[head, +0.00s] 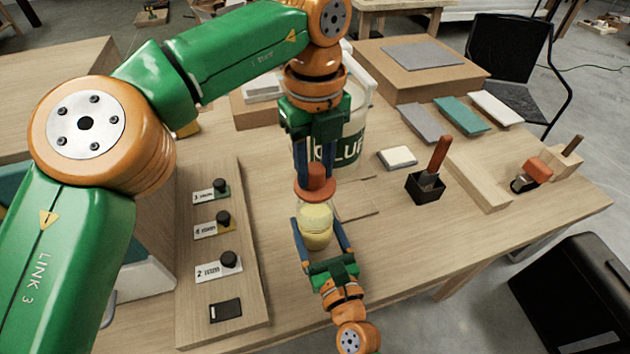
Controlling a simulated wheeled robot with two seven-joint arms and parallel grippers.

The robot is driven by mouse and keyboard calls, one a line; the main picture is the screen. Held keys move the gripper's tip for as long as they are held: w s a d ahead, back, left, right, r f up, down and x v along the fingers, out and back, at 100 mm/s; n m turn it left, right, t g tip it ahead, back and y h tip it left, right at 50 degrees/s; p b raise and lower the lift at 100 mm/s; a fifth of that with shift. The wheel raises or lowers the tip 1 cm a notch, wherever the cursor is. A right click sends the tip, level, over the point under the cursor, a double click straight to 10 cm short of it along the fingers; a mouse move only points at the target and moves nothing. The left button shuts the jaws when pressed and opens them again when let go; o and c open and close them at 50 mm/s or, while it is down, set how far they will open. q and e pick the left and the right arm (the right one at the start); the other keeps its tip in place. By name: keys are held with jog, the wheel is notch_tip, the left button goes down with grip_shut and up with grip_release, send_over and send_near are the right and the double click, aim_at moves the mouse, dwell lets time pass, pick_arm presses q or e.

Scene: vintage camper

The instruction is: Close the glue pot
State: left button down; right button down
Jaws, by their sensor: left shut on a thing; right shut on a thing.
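A small jar with pale yellow contents, the glue pot (316,226), stands upright near the middle of the bench. My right gripper (320,230) comes from the front and is shut around the pot, one finger on each side. My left gripper (315,172) points down from above and is shut on an orange-red lid (315,190). The lid is right over the pot's mouth. I cannot tell whether it touches the rim, as the lid hides it.
A big white tub labelled "GLUE" (352,140) stands close behind my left gripper. A wooden board (255,300) with labelled black knobs lies to the left. A black holder (425,190) with a red-handled tool stands right. The bench (400,250) is clear at front right.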

aim_at(315, 187)
pick_arm(q)
jog(key=shift+f, duration=0.75)
jog(key=shift+f, duration=0.1)
jog(key=shift+f, duration=0.8)
jog(key=shift+f, duration=0.6)
jog(key=shift+c, duration=2.2)
grip_release()
notch_tip(315, 187, up, 7)
jog(key=shift+r, duration=0.2)
